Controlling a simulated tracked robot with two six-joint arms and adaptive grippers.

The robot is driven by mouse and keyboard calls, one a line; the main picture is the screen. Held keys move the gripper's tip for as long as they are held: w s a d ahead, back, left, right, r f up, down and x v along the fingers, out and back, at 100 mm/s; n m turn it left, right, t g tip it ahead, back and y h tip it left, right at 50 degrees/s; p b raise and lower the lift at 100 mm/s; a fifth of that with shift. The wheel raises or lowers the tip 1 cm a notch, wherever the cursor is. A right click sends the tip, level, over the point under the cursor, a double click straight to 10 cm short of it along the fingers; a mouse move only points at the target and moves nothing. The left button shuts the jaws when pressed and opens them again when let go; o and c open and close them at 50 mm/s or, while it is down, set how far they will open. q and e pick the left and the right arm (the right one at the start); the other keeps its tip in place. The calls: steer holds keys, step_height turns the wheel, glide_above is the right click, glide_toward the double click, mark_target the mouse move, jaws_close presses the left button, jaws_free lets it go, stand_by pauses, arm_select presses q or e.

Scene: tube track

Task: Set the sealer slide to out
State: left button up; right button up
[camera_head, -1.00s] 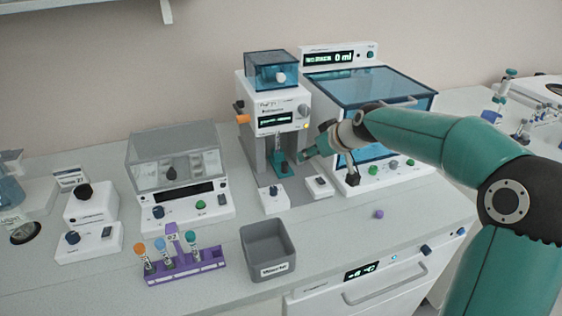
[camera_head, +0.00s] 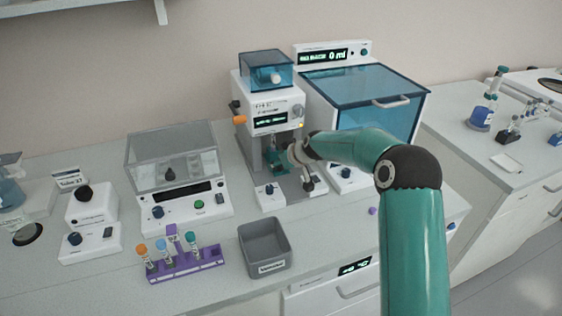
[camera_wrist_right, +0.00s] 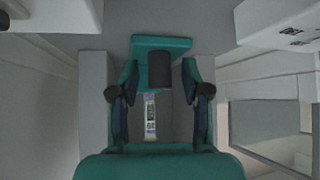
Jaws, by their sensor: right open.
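The sealer (camera_head: 273,98) is a white machine with a blue see-through top box, a lit display and an orange knob, and an open bay below. In the bay is the teal slide (camera_head: 272,160), partly hidden by my right gripper. My right gripper (camera_head: 284,158) reaches into the bay from the right. In the right wrist view the teal slide (camera_wrist_right: 143,42) carries a dark round handle (camera_wrist_right: 155,70). The open fingers of my right gripper (camera_wrist_right: 160,80) stand on both sides of the handle, with gaps visible. My left gripper is out of view.
A blue-lidded machine (camera_head: 365,95) stands right of the sealer. Small control boxes, one with a dark knob (camera_head: 269,190), stand in front. A grey bin (camera_head: 264,243), a purple tube rack (camera_head: 185,266) and a clear-lidded device (camera_head: 180,170) are to the left.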

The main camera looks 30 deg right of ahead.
jaws_close()
stand_by(0.3)
steer(key=shift+a, duration=0.15)
